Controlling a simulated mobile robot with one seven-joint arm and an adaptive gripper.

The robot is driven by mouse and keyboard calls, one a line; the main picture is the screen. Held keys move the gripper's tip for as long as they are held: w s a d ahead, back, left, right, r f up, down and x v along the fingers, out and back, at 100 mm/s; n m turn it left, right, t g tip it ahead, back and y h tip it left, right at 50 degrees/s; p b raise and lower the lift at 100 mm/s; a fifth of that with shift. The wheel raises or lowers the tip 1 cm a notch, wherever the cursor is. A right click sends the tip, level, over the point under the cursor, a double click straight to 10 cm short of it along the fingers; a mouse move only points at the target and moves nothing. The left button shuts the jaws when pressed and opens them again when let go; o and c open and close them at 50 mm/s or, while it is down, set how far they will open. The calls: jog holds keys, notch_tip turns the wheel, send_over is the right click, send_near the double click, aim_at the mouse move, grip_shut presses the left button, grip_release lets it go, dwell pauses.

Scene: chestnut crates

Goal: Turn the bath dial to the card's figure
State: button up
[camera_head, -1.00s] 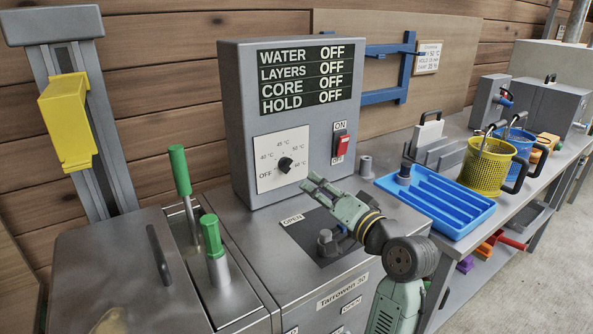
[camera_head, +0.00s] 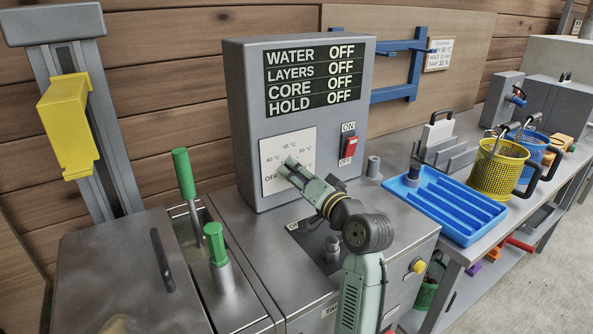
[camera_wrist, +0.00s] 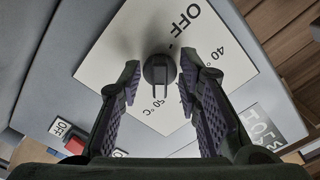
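The bath dial is a dark knob (camera_wrist: 158,72) on a white scale plate (camera_wrist: 105,62), marked OFF and with temperatures, on the grey control box (camera_head: 245,125). In the head view my gripper (camera_head: 287,167) is in front of the dial and hides the knob. In the wrist view my gripper (camera_wrist: 160,68) is open, its purple-padded fingers on either side of the knob with gaps visible. I cannot tell which figure the knob points to. The card (camera_head: 438,55) on the back board reads 50 °C in its top line. The display (camera_head: 315,76) shows WATER OFF.
A red rocker switch (camera_head: 350,147) sits right of the dial. Two green-handled tools (camera_head: 184,175) stand at the left. A blue tray (camera_head: 445,205) and a yellow basket (camera_head: 497,170) stand on the right of the bench.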

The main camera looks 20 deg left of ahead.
jog(key=shift+a, duration=0.1)
jog(key=shift+c, duration=0.4)
grip_shut()
jog(key=shift+r, duration=0.1)
